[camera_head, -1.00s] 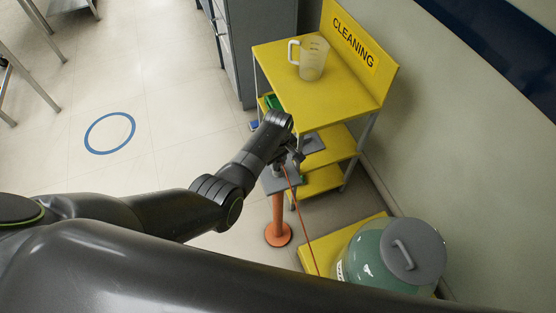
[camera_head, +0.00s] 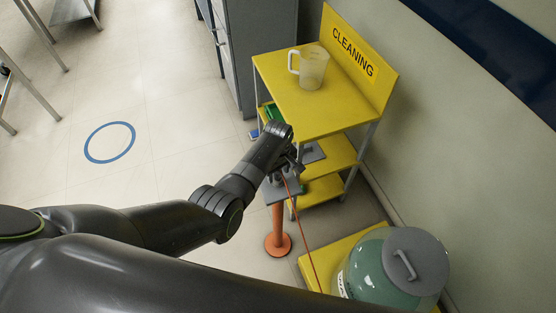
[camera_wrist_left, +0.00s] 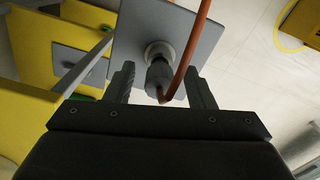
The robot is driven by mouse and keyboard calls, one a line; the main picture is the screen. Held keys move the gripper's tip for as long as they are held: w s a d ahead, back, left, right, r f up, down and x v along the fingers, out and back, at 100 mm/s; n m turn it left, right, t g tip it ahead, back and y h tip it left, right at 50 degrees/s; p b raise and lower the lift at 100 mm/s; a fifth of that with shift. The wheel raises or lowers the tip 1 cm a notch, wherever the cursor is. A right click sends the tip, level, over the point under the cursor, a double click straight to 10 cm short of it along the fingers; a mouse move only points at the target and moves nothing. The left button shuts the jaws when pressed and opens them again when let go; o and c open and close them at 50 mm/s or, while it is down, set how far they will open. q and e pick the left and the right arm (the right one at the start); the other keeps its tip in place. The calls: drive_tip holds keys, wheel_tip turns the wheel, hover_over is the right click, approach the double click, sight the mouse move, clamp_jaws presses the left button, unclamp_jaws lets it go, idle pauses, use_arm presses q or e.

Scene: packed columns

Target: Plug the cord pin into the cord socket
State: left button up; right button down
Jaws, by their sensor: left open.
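The cord pin (camera_wrist_left: 160,77) is a dark plug with an orange cord (camera_wrist_left: 190,50) in the left wrist view. Its far end meets the pale round collar of the cord socket (camera_wrist_left: 155,50) on a grey plate (camera_wrist_left: 128,35); how deep it sits I cannot tell. My left gripper (camera_wrist_left: 160,85) is open, with one finger on each side of the pin and visible gaps. In the head view the left gripper (camera_head: 287,165) is over the grey plate, which tops an orange post (camera_head: 278,225); the pin and socket are mostly hidden there. My right gripper is not in view.
The yellow cleaning cart (camera_head: 300,95) stands just beyond the post, with a jug (camera_head: 313,68) on top. A green tank (camera_head: 372,270) stands on a yellow base (camera_head: 318,255) at lower right, where the cord runs.

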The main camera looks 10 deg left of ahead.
use_arm(q)
wheel_tip(320, 180, up, 17)
idle(0.6)
idle(0.3)
